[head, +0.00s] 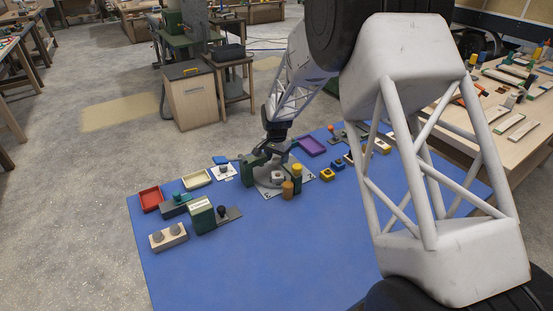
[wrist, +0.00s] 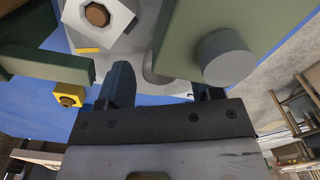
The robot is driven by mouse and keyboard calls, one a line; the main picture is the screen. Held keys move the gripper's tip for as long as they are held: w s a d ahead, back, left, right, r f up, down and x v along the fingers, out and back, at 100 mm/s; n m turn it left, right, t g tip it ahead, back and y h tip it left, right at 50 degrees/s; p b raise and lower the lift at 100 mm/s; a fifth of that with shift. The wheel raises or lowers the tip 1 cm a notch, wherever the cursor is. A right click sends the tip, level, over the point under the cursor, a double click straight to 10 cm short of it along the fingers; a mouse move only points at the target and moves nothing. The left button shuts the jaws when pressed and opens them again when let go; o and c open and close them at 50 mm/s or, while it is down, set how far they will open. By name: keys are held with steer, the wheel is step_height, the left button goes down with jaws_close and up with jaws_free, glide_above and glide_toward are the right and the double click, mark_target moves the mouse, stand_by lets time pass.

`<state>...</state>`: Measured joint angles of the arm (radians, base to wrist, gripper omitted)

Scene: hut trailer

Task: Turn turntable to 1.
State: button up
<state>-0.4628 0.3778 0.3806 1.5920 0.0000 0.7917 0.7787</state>
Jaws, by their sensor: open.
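The turntable (head: 266,183) is a grey disc on a pale marked plate near the middle of the blue mat. A dark green block (head: 251,169), a white block (head: 278,177) and orange and yellow cylinders (head: 288,189) stand on or around it. The marks are too small to read surely. My gripper (head: 279,150) is over the back of the turntable. In the wrist view its dark fingers (wrist: 163,86) are apart, with a green block and grey cylinder (wrist: 228,57) close to the right finger. Whether a finger touches anything is unclear.
A red tray (head: 150,199), cream tray (head: 197,178) and purple tray (head: 312,146) lie along the mat's far side. A green-boxed device (head: 203,214) and a two-knob block (head: 168,236) stand left. The mat's front (head: 265,260) is clear.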

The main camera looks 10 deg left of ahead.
mark_target(276, 159)
steer(key=shift+r, duration=0.1)
steer(key=shift+r, duration=3.8)
steer(key=m, duration=0.4)
steer(key=shift+m, duration=1.6)
steer(key=shift+f, duration=3.85)
jaws_close()
